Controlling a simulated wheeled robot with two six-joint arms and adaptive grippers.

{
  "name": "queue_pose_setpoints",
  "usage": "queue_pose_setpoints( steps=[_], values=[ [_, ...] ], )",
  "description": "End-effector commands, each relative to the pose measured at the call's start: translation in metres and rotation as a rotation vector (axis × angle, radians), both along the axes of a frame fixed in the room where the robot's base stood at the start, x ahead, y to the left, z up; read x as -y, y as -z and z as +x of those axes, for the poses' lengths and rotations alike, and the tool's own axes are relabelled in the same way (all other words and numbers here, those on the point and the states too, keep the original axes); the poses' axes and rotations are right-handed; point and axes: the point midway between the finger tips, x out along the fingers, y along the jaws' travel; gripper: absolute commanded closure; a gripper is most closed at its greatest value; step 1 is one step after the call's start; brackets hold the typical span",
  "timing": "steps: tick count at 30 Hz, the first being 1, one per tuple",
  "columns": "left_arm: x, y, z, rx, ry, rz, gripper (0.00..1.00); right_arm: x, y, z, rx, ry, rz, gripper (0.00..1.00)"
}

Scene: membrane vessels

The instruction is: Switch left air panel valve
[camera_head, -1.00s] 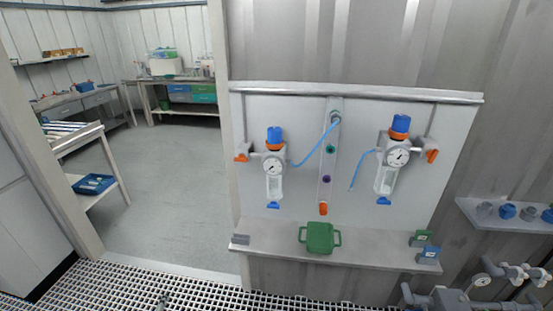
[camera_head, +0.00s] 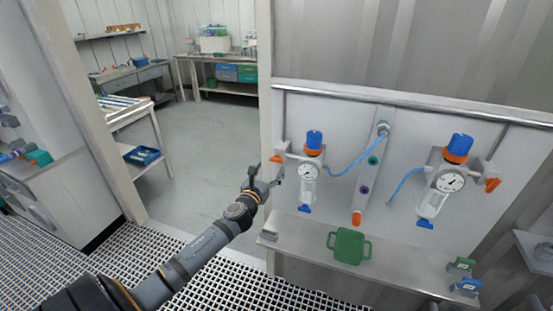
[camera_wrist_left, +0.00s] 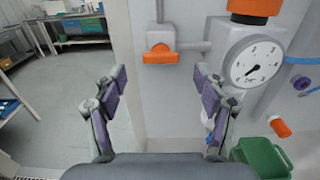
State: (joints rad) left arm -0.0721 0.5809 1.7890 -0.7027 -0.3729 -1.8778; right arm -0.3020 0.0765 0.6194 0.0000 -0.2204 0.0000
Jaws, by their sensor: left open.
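The left air unit (camera_head: 309,170) on the wall panel has a blue and orange knob on top, a round gauge and a clear bowl. Its orange valve handle (camera_head: 279,158) sticks out on its left side. In the left wrist view the orange handle (camera_wrist_left: 159,55) lies level on a grey valve body, ahead of and between the fingers, and the gauge (camera_wrist_left: 257,62) is to its right. My left gripper (camera_head: 264,174) is open and empty, just below and left of the handle, apart from it. My right gripper is not in view.
A second air unit (camera_head: 446,180) with its own orange handle is to the right. A green container (camera_head: 349,245) stands on the shelf (camera_head: 310,239) below the panel. A blue hose (camera_head: 360,150) runs from the left unit. A doorway opens at left.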

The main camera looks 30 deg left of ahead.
Motion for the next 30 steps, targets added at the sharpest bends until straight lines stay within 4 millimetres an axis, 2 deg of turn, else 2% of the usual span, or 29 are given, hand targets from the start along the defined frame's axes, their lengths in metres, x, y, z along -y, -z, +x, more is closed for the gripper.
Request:
queue_pose_setpoints(
  steps=[1, 3, 9, 20, 30],
  values=[
    [-0.002, -0.006, 0.012, 0.004, -0.002, -0.007, 0.28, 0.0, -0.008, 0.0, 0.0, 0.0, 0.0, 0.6],
    [-0.006, -0.005, 0.026, 0.003, -0.002, -0.005, 0.28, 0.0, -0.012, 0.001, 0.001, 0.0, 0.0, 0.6],
    [-0.012, -0.001, 0.051, 0.0, 0.0, -0.002, 0.28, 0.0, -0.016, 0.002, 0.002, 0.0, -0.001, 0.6],
    [-0.013, 0.0, 0.057, 0.0, 0.002, -0.002, 0.3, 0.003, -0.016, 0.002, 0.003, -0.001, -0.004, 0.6],
    [-0.013, 0.0, 0.057, 0.0, 0.002, -0.002, 0.76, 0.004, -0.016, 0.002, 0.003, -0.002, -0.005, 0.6]
  ],
)
